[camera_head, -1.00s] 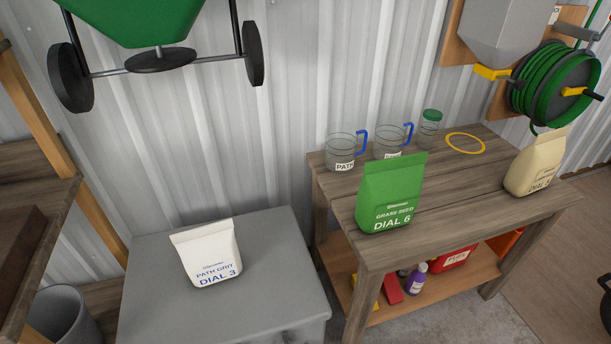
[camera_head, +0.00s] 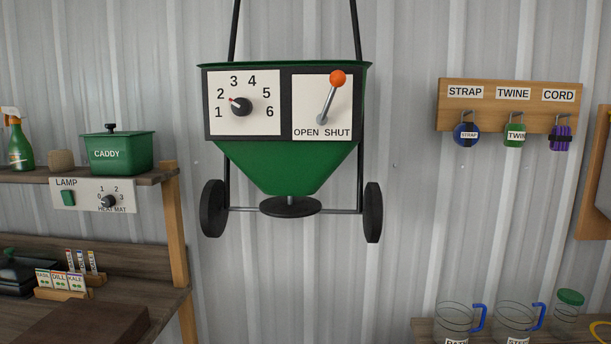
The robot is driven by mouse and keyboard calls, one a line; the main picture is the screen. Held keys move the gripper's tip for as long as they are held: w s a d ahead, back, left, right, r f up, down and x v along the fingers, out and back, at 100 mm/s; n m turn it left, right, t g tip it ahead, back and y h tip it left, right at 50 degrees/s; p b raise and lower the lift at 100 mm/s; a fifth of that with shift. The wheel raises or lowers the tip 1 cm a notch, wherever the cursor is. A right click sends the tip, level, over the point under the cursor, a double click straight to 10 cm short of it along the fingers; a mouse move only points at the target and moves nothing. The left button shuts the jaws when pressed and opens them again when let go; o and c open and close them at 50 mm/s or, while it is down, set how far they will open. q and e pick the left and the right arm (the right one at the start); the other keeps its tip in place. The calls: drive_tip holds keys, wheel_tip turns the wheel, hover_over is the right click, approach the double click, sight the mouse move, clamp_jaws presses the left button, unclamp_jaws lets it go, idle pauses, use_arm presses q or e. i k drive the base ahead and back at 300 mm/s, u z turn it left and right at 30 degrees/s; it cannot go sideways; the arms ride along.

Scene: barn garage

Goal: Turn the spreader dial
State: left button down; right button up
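The green spreader (camera_head: 285,165) hangs on the corrugated metal wall in the upper middle of the head view. Its dial (camera_head: 242,106) is a black knob on a white plate with numbers 1 to 6 around it. The dial's red pointer aims up and left, at about 2. To the right, a lever with an orange ball (camera_head: 338,78) stands on an OPEN/SHUT plate and leans right, toward SHUT. Under the hopper are a black disc (camera_head: 290,206) and two black wheels. Neither of my grippers is in view.
At left a shelf holds a green caddy (camera_head: 122,154) and a spray bottle (camera_head: 19,143), above a lamp and heat-mat panel (camera_head: 92,194). At right a hook board (camera_head: 511,106) carries strap, twine and cord. Clear jugs (camera_head: 456,322) show at lower right. Nothing stands before the spreader.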

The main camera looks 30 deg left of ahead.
sight(239, 106)
drive_tip(key=u, duration=1.4)
